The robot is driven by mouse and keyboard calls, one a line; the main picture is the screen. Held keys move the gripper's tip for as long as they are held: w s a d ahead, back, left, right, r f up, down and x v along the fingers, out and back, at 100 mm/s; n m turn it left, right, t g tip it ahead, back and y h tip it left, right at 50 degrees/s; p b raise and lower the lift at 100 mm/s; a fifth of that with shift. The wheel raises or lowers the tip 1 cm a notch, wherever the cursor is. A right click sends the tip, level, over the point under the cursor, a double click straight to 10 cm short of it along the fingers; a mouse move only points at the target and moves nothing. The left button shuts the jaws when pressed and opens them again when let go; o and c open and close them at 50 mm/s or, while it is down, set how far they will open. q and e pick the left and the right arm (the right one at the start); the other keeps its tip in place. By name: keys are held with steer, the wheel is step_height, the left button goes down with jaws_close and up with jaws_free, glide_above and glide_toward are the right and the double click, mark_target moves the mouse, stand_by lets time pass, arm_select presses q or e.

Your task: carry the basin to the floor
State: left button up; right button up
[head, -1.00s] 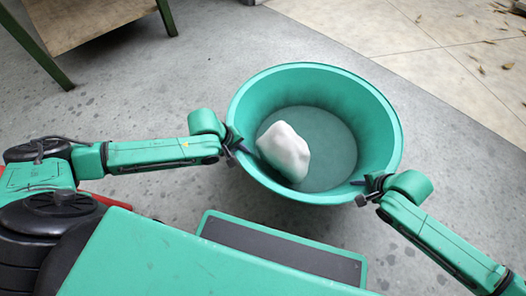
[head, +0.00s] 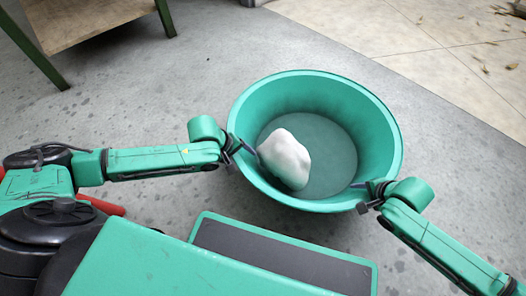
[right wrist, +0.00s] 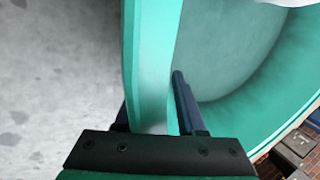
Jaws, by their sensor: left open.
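The teal basin (head: 375,125) is upright near the middle of the head view, with a white lump (head: 285,160) inside at its left. My left gripper (head: 238,150) is open at the basin's left rim, with a finger reaching over to the inside. My right gripper (head: 372,192) is at the lower right rim. In the right wrist view, the basin's wall (right wrist: 150,80) passes between the fingers of the right gripper (right wrist: 155,105), one on each side, and they look shut on it. The basin's underside is hidden, so I cannot tell whether it touches the floor.
The grey speckled floor (head: 170,90) is clear around the basin. A table with a brown lower board (head: 90,20) and green legs stands at the upper left. Pale tiles (head: 430,50) with scattered leaves lie at the upper right.

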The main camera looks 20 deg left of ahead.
arm_select(q)
steer(key=shift+o, duration=0.4)
steer(key=shift+d+r, duration=0.1)
arm_select(e)
steer(key=shift+a, duration=0.1)
arm_select(q)
step_height(320, 180, up, 10)
steer(key=shift+f, duration=0.1)
arm_select(e)
steer(key=o, duration=0.8)
steer(key=v, duration=1.2)
